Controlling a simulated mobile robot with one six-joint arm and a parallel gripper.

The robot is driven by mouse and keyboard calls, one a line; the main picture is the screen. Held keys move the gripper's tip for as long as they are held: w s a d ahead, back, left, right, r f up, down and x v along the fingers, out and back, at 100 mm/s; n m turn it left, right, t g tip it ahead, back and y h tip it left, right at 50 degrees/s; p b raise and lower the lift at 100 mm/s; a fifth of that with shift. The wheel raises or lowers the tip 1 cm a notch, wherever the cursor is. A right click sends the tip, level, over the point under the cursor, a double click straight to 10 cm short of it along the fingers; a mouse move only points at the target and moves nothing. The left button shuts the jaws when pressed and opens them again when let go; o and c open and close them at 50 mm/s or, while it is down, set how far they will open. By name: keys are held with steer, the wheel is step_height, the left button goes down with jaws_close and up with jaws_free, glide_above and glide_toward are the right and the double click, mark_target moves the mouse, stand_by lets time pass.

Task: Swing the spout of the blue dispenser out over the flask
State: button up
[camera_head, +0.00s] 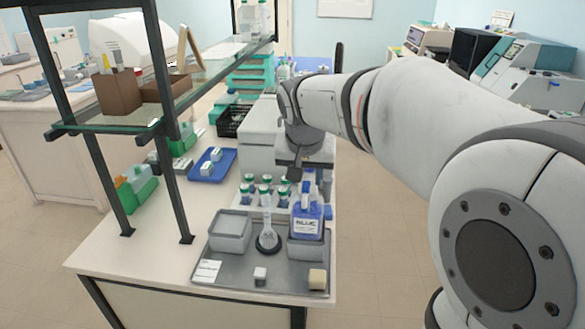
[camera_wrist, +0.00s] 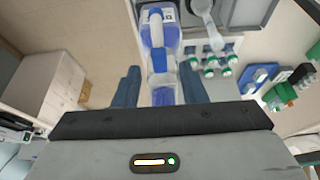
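The blue dispenser (camera_head: 306,222), a bottle labelled "BLUE", stands in a grey holder at the right of the tray. It also shows at the top of the wrist view (camera_wrist: 158,32). The clear flask (camera_head: 267,236) stands upright on a dark round base left of the dispenser; it shows in the wrist view too (camera_wrist: 208,22). My gripper (camera_wrist: 160,84) is open, its dark blue fingers on either side of a blue part of the dispenser, with visible gaps. I cannot clearly make out the spout's direction.
The grey tray (camera_head: 229,277) also holds an empty grey bin (camera_head: 230,231), a white label card, a small white block and a beige block (camera_head: 317,279). Several green-capped bottles (camera_head: 249,190) stand behind. A glass shelf (camera_head: 215,66) rises at left.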

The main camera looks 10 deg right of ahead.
steer(key=shift+x, duration=1.2)
jaws_close()
